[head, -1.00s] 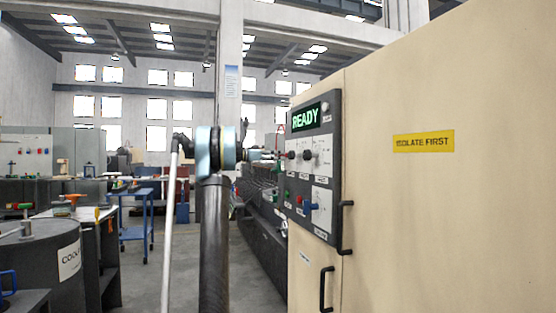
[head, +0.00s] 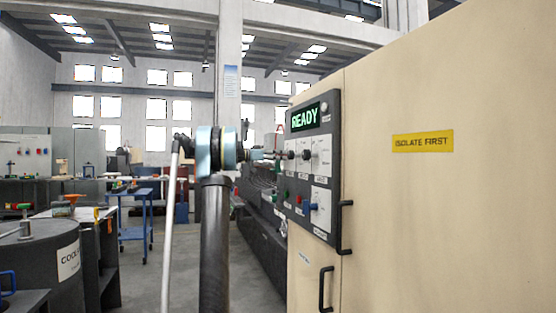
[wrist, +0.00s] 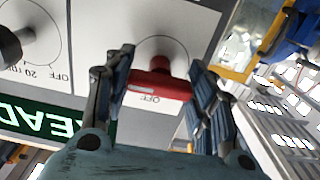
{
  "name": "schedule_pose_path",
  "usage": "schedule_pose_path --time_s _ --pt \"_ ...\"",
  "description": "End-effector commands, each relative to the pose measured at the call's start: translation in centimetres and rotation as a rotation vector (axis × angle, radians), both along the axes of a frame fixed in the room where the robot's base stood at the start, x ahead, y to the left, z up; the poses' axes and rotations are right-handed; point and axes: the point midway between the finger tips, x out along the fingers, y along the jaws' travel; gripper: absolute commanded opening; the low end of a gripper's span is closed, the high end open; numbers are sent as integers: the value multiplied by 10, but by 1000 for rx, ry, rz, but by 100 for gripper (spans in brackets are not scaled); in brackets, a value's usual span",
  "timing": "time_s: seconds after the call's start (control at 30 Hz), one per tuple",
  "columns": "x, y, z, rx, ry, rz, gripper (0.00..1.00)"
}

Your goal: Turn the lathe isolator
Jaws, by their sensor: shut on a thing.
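A red knob (wrist: 160,80) with a crosswise bar sits on a white plate in the wrist view, with a faint dial circle around it. The word OFF is printed below it, upside down in this view. My gripper (wrist: 161,72) is shut on the red knob, one finger at each end of the bar. In the head view my gripper (head: 275,155) reaches the left edge of the dark control panel (head: 334,110), and the red knob is largely hidden there.
The panel has a READY display (head: 305,117), a black knob (wrist: 12,45) beside the red one, and a blue knob (head: 308,207) lower down. It is on a beige cabinet (head: 440,220) with black handles. A drum (head: 40,250) stands left; open floor lies between.

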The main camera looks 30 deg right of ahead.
Motion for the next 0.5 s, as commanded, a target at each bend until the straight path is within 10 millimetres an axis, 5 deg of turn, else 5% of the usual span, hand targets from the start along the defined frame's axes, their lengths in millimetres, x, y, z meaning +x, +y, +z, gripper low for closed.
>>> schedule_pose_path --time_s 0.5 --pt "2 3 -2 88 353 3 27"
